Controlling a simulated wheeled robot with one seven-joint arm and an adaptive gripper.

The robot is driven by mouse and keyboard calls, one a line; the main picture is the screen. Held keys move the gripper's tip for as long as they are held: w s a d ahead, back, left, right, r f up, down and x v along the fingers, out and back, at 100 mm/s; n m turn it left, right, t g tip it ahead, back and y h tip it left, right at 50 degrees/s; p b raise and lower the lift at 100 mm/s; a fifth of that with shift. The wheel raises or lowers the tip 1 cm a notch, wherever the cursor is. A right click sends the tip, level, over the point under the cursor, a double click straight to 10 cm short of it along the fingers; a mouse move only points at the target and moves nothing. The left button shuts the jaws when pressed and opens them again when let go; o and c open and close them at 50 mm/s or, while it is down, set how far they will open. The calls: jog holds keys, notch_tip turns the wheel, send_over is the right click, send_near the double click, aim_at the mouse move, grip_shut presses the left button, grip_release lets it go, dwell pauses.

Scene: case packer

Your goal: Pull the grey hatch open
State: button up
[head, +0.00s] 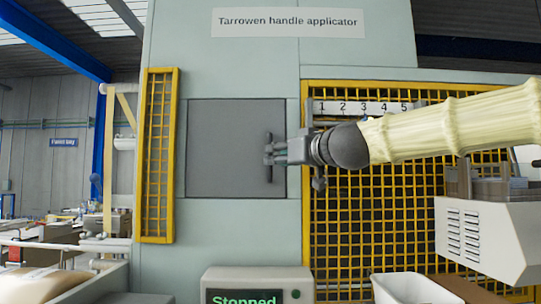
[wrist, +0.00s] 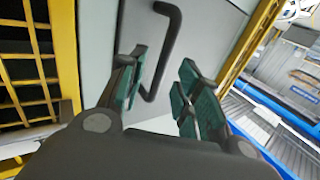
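The grey hatch (head: 225,150) is a square panel in the pale green machine front, and it looks shut in its frame. Its dark upright bar handle (head: 268,175) is near the hatch's right edge. In the wrist view, the handle (wrist: 174,45) runs down from the top, with its lower end between the fingers. My gripper (head: 270,153) is at the handle, partly covering it in the head view. In the wrist view my gripper (wrist: 165,90) is open, its teal pads apart on either side of the handle. I cannot tell whether either pad touches it.
A yellow mesh guard (head: 157,155) stands left of the hatch. A larger yellow mesh panel (head: 340,215) is behind my arm. A control box reading "Stopped" (head: 258,278) is below. A white bin (head: 400,290) and a vented white housing (head: 485,238) are at lower right.

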aim_at(270, 174)
jog(key=shift+p+x, duration=0.55)
jog(key=shift+x, duration=1.5)
jog(key=shift+c, duration=0.2)
grip_shut()
